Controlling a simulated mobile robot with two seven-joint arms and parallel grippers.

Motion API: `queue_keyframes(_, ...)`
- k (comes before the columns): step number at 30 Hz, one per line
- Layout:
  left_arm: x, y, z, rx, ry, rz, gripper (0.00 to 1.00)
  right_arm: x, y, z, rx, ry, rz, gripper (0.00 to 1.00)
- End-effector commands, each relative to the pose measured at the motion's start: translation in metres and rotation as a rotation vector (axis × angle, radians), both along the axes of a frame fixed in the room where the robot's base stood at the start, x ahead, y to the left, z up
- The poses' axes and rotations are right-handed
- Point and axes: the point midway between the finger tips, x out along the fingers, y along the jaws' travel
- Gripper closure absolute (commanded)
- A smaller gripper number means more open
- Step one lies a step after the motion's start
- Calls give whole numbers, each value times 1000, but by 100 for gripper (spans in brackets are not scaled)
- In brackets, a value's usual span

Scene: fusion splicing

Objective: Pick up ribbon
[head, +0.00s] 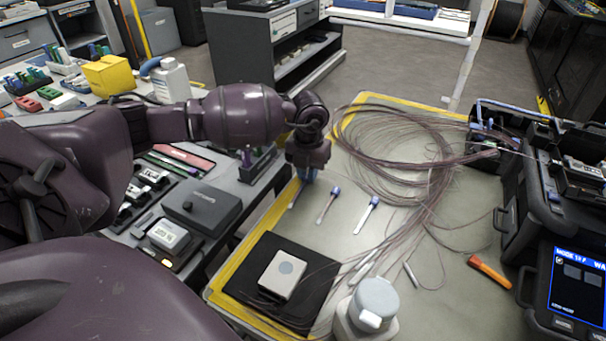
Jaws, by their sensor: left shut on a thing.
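My left gripper (308,176) points down over the left part of the work mat. It is shut on a ribbon (296,197), a pale narrow strip whose lower end shows below the fingers. Its upper end is hidden by the gripper. Two similar pale strips with blue ends lie to the right, one close by (327,203) and one further right (367,214). My right gripper is not in view.
Loose fibre coils (395,145) spread over the yellow-edged mat (455,290). A black pad with a white device (283,274) and a white dispenser (372,303) stand in front. A black splicer case (520,205) and an orange tool (489,271) are at right.

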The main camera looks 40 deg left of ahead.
Motion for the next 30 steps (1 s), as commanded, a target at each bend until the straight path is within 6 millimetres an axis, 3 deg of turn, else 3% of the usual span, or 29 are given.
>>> queue_keyframes(7,0,0,2,0,0,0,97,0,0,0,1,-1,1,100)
queue_keyframes(11,0,0,12,0,-3,0,97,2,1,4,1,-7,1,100)
queue_keyframes(17,1,0,52,1,-9,0,97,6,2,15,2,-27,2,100)
queue_keyframes(30,0,0,160,1,-8,0,97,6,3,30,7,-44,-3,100)
